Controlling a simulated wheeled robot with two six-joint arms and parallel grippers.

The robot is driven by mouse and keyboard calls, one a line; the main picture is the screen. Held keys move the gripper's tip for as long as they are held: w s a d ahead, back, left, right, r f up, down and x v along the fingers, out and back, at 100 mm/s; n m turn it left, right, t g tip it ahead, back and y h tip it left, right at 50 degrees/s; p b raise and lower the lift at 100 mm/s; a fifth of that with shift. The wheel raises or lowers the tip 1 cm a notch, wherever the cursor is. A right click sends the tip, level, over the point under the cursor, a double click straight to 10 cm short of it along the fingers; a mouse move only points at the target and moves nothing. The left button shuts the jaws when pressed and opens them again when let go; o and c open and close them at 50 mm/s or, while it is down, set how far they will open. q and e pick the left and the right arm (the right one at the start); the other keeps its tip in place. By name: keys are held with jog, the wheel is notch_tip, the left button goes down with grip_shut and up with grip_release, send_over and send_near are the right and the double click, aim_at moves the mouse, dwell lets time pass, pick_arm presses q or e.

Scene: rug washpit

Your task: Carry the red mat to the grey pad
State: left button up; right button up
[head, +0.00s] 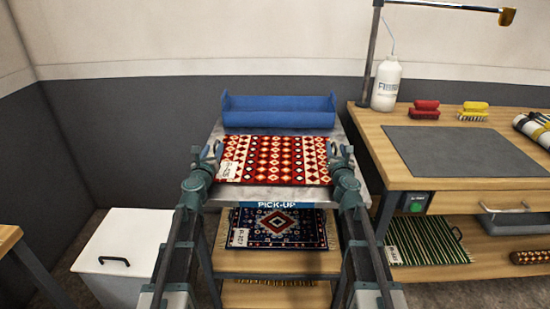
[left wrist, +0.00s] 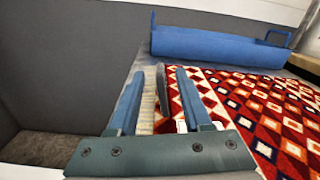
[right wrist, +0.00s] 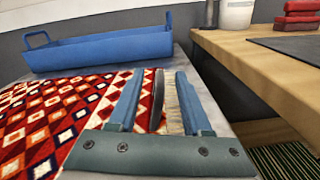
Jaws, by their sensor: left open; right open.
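The red mat (head: 282,160), patterned with white and dark diamonds, lies flat on the metal top of the pick-up stand (head: 240,192). A white tag lies on its left end. My left gripper (head: 208,152) is open at the mat's left edge; in the left wrist view its fingers (left wrist: 160,92) are on either side of that edge. My right gripper (head: 338,152) is open at the right edge; in the right wrist view its fingers (right wrist: 157,95) straddle that edge. Neither is closed on the mat. The grey pad (head: 455,150) lies bare on the wooden bench to the right.
A blue tray (head: 279,111) stands behind the mat. The wooden bench (head: 385,133) holds a white bottle (head: 386,84), red (head: 425,109) and yellow (head: 473,110) brushes and a rolled rug (head: 535,128). A dark blue rug (head: 280,229) lies on the shelf below. A white bin (head: 120,245) stands left.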

pick_arm(q)
jog(key=w, duration=0.2)
jog(key=shift+w, duration=0.35)
pick_arm(e)
jog(key=w, duration=0.2)
jog(key=shift+w, duration=0.3)
pick_arm(q)
grip_shut()
pick_arm(e)
grip_shut()
pick_arm(q)
jog(key=shift+s, duration=0.1)
pick_arm(e)
jog(key=shift+d, duration=0.1)
